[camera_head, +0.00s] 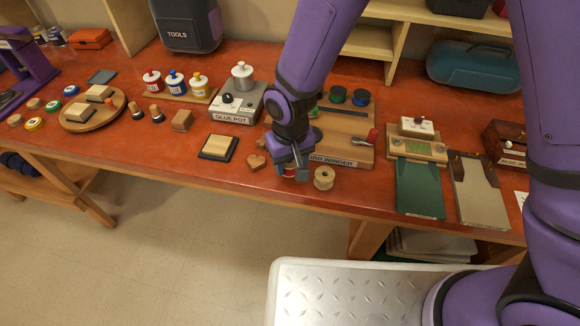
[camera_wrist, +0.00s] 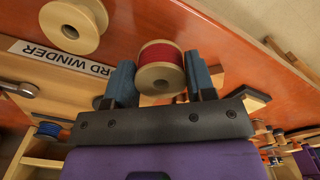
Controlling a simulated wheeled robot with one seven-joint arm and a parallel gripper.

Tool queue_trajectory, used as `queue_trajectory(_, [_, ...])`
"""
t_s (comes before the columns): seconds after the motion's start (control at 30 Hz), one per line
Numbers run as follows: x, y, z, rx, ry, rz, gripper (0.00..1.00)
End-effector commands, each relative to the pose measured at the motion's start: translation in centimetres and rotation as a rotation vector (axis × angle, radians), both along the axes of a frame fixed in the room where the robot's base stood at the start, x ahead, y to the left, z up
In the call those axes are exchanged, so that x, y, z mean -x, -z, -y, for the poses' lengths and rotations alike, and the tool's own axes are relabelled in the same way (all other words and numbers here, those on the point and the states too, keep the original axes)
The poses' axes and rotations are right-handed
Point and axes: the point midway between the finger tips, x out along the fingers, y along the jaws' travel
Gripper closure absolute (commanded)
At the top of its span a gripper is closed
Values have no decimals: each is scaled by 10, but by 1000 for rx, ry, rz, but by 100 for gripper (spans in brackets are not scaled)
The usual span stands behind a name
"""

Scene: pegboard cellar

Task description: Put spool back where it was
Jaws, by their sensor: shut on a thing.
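My gripper (camera_head: 296,172) is at the front of the bench, before the cord winder. In the wrist view my gripper (camera_wrist: 160,82) has its two fingers on either side of a wooden spool wound with red cord (camera_wrist: 160,68), shut on it. In the head view only a bit of this spool shows under the fingers; I cannot tell whether it touches the bench. A bare wooden spool (camera_head: 324,178) stands just right of the gripper, apart from it; it also shows in the wrist view (camera_wrist: 72,26). The cord winder (camera_head: 352,146) carries green and blue spools at its back.
The glue pot (camera_head: 237,104) and a dark-edged pad (camera_head: 219,147) are farther left. A green mat (camera_head: 420,190) hangs toward the front edge on the right. Bench is bare between pad and heart.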

Motion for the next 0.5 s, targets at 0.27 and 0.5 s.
queue_trajectory(0.27, [0, 24, 0, 0, -1, 1, 75])
queue_trajectory(0.5, [1, 26, 0, 0, -1, 0, 75])
